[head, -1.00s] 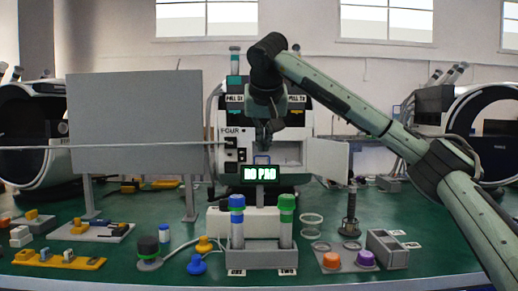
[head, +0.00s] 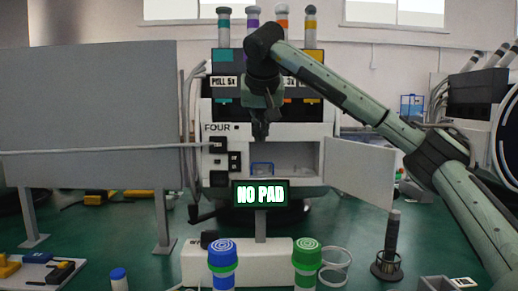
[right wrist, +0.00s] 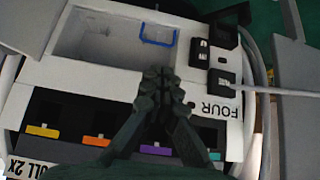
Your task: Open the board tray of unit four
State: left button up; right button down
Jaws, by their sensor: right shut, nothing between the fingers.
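Unit four (head: 315,130) is a white machine labelled "FOUR" in the middle of the head view. Its front compartment (head: 300,158) is open, with the door (head: 358,172) swung to the right. A blue loop handle (head: 262,164) stands at the compartment's left part; it also shows in the right wrist view (right wrist: 158,42). I cannot tell whether it belongs to the board tray. My right gripper (head: 260,138) is shut and empty, above the blue handle in the head view. In the wrist view its fingertips (right wrist: 158,74) appear at the compartment's edge, apart from the handle. My left gripper is out of view.
Black blocks (head: 218,162) sit left of the compartment, with a long grey rod (head: 100,151) running left. A grey panel (head: 90,100) stands at left. Blue-capped (head: 222,252) and green-capped (head: 307,252) cylinders are nearer.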

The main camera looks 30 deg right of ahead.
jog(key=x, duration=0.9)
jog(key=shift+d+f, duration=0.1)
jog(key=shift+f, duration=0.15)
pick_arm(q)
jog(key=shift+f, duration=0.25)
